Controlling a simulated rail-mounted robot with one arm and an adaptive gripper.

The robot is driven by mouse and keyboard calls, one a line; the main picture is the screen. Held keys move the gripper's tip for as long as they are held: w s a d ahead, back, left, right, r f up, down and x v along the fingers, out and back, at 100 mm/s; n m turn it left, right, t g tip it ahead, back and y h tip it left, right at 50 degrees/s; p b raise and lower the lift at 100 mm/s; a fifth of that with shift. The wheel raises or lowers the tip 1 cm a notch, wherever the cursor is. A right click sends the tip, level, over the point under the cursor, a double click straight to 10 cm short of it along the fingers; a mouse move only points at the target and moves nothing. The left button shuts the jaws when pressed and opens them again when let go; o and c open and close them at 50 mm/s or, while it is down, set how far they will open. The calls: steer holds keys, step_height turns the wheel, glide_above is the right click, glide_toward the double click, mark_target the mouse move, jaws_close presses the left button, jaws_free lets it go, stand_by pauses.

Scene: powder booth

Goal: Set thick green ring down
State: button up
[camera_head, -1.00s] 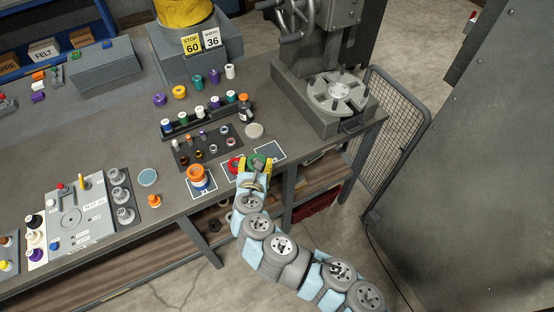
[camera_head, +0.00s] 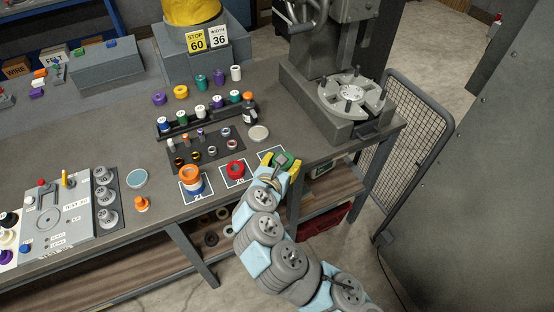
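A thick green ring (camera_head: 284,159) sits between the yellow fingertips of my gripper (camera_head: 281,164) at the front edge of the bench. The fingers flank it on both sides and appear closed on it. The ring is over or just in front of the right white-outlined mat (camera_head: 268,153), which is partly hidden by my gripper. I cannot tell whether the ring touches anything below. The middle mat (camera_head: 233,183) carries a red ring (camera_head: 235,169).
A grey machine (camera_head: 345,113) with a round table stands to the right. An orange cone-like piece (camera_head: 142,204) stands left.

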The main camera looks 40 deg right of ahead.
mark_target(277, 151)
steer(key=shift+w+d+f+b, duration=0.5)
steer(key=shift+w+d+f, duration=0.65)
steer(key=shift+w+f, duration=0.55)
steer(key=shift+w+d+f+b, duration=0.45)
steer(key=shift+w+d+f, duration=0.75)
steer(key=shift+w, duration=0.75)
steer(key=shift+w+d+f+b, duration=0.5)
steer(key=shift+w+d+f, duration=0.55)
steer(key=shift+w+f, duration=0.65)
steer(key=shift+w+d+f, duration=0.1)
steer(key=shift+w+f, duration=0.2)
steer(key=shift+w, duration=0.05)
steer(key=shift+f+b, duration=0.45)
steer(key=shift+f, duration=1)
steer(key=shift+f, duration=0.3)
steer(key=o, duration=1.2)
steer(key=shift+w+f, duration=0.1)
steer(key=shift+o, duration=0.2)
